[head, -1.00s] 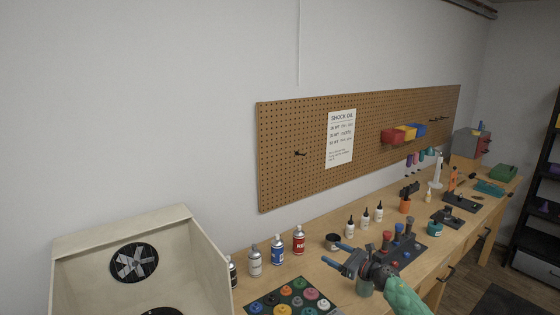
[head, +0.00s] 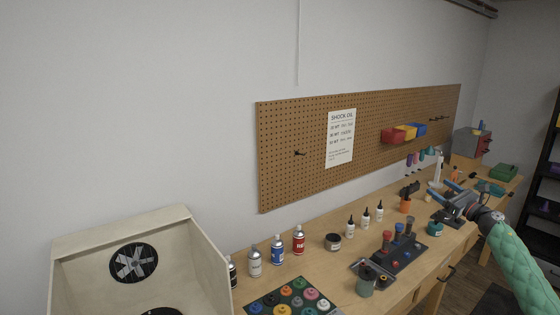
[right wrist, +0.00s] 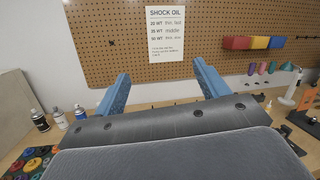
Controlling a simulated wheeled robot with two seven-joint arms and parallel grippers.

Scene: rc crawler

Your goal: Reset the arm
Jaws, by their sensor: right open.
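My right gripper (head: 446,195) with blue fingers and a green-sleeved arm is raised over the right part of the wooden bench. Its two blue fingers also show in the right wrist view (right wrist: 160,92), spread apart with nothing between them, pointing toward the pegboard. My left gripper is not in view.
The workbench (head: 312,263) carries a dark stand with red and blue-topped items (head: 401,252), a grey-green jar (head: 366,282), small white bottles (head: 365,217), spray cans (head: 277,250) and a mat of colourful round pots (head: 292,300). A pegboard (head: 380,122) is behind. A beige box (head: 75,260) stands at left.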

